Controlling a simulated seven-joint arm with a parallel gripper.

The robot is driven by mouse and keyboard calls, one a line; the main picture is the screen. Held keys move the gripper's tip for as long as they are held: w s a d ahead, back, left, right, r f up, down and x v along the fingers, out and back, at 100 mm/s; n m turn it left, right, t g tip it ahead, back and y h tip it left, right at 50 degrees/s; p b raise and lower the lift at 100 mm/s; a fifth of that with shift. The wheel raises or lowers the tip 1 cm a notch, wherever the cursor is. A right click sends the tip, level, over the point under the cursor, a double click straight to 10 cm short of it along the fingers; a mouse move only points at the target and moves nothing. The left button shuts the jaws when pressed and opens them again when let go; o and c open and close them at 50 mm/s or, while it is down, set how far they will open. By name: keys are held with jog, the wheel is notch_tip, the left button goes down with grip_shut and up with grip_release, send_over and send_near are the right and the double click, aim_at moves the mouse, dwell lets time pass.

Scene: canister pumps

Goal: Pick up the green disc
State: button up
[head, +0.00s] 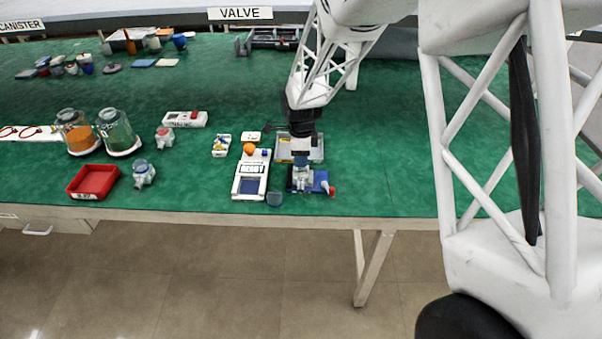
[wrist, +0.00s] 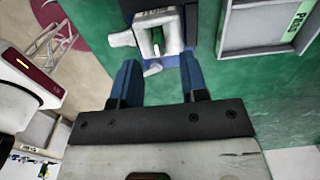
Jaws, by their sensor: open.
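A small green piece (wrist: 157,48) shows in the wrist view inside the slot of a pale grey housing (wrist: 150,28). It looks narrow from here, and I cannot tell for sure that it is the green disc. The housing sits on a blue base, seen in the head view as a blue plate (head: 320,181) near the table's front edge. My gripper (wrist: 158,78) is open, its two blue fingers apart and empty, pointing toward the housing. In the head view my gripper (head: 301,155) is over the blue base and hides part of the housing.
A grey tray (head: 315,152) lies just behind my gripper. A red bin (head: 93,182) and two jars (head: 118,133) are further left. The table to the right is clear.

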jog(key=shift+f, duration=1.5)
grip_shut()
